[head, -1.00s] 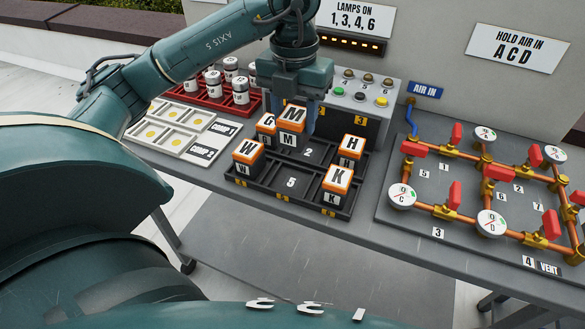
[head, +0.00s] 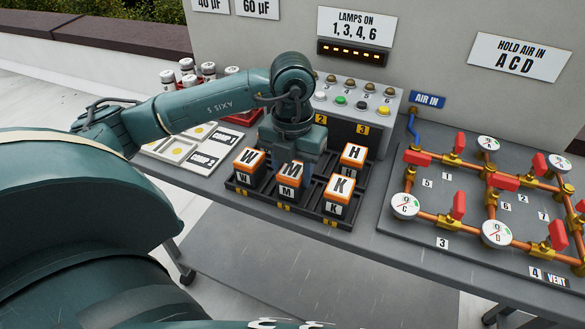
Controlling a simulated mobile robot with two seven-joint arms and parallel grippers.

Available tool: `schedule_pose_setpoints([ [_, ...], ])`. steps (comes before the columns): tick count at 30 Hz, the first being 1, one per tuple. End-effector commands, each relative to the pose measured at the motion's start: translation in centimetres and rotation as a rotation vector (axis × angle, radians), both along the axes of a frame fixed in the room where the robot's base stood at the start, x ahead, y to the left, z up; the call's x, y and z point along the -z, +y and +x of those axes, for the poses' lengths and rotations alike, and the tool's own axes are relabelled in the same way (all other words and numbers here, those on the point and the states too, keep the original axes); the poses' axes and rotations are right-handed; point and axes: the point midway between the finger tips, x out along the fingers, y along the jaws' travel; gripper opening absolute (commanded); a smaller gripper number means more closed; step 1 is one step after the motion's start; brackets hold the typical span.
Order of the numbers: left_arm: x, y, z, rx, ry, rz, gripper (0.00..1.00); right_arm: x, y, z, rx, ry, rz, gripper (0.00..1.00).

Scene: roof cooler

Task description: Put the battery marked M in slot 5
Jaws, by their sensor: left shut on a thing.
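The battery marked M (head: 287,191), orange and black with a white top, is in the front middle compartment of the black tray (head: 278,208), where the 5 showed earlier. It stands upright, its top about level with its neighbours. My left gripper (head: 292,171) is shut on it from above, its fingers partly covering the M. The W battery (head: 246,168) stands to its left, the K battery (head: 338,195) to its right, and the H battery (head: 352,158) behind at the right. The G battery is hidden behind my left arm. My right gripper is out of view.
A box with buttons (head: 362,108) stands behind the tray. Copper pipes with red valve handles (head: 458,207) and gauges fill the right of the bench. A white panel (head: 185,150) and a red rack of canisters (head: 245,117) are at the left. The bench front is clear.

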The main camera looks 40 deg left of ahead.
Motion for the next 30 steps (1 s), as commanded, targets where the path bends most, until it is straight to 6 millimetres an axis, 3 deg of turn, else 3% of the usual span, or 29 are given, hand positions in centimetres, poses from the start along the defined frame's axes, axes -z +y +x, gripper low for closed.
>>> schedule_pose_setpoints([
  [5,0.4,0.0,0.0,0.000,-0.001,-0.001,0.11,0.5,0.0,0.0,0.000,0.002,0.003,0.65],
  [6,0.3,0.0,0.0,0.000,0.000,0.000,0.46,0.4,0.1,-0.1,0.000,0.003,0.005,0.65],
  [13,0.3,0.0,0.0,0.000,0.000,0.000,0.65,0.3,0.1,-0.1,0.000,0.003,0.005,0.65],
  [24,-0.6,0.0,0.1,0.000,-0.002,-0.001,0.65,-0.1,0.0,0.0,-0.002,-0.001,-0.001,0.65],
  [30,-4.4,-0.1,0.1,0.001,-0.007,-0.002,0.65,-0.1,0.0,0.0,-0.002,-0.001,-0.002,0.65],
])
